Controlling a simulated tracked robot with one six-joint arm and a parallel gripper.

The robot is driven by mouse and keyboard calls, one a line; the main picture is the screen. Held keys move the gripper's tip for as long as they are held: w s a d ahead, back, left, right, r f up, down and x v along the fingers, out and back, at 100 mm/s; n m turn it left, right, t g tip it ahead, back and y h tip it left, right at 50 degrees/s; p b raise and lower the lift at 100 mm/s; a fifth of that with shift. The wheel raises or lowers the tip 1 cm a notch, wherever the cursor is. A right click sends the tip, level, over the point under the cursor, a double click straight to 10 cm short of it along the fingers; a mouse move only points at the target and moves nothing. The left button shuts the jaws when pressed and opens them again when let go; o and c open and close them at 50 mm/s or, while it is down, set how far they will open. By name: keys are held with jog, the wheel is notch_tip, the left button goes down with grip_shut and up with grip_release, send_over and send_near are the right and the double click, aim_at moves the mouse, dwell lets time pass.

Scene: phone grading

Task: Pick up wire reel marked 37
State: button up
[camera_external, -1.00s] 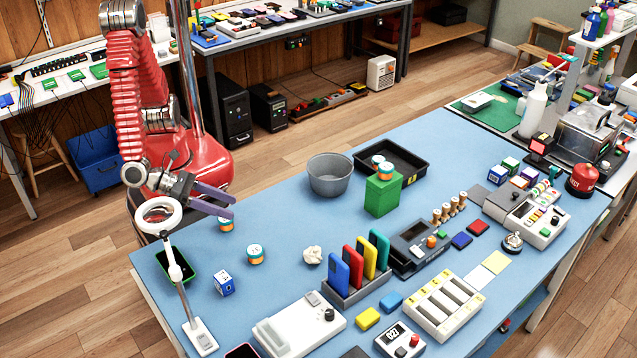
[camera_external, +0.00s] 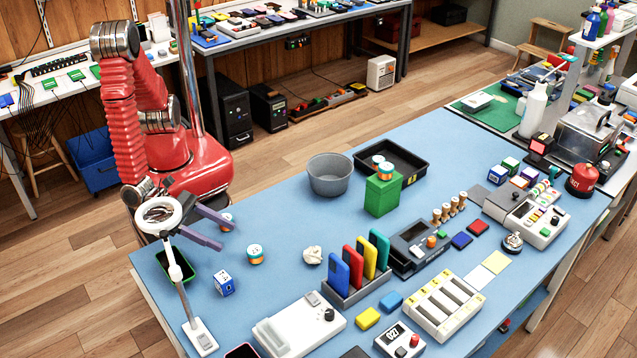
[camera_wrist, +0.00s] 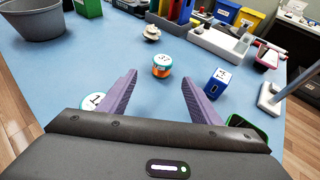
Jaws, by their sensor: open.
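A small wire reel (camera_wrist: 162,68) with a white top and orange and teal sides stands on the blue table. Its label looks like 37 in the wrist view, though the digits are small. In the external view this reel (camera_external: 255,255) stands beyond the fingertips, toward the right. My gripper (camera_external: 228,238) is open and empty above the table's left end. In the wrist view the reel lies ahead, between the lines of the purple fingers (camera_wrist: 160,78). A second reel (camera_wrist: 92,101) sits beside the left finger, which partly covers it; its label is only partly legible.
A blue cube (camera_external: 224,284) stands near the reel, with a crumpled white piece (camera_external: 312,255) on its other side. A magnifier lamp (camera_external: 176,262) and green-lined tray (camera_external: 168,266) are near my gripper. More reels sit on a green box (camera_external: 382,195). A grey bucket (camera_external: 329,175) stands behind.

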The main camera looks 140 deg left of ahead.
aim_at(250, 249)
jog(key=x, duration=0.6)
jog(key=shift+a, duration=0.1)
jog(key=shift+w+a, duration=0.1)
jog(key=shift+w, duration=0.1)
jog(key=shift+w+r+x, duration=0.1)
jog(key=shift+r+x, duration=0.05)
jog(key=shift+x, duration=1.15)
jog(key=shift+w+r+x, duration=0.15)
jog(key=shift+x, duration=1.15)
jog(key=c, duration=1.1)
jog(key=shift+r, duration=0.1)
notch_tip(250, 249, up, 18)
jog(key=shift+f, duration=0.15)
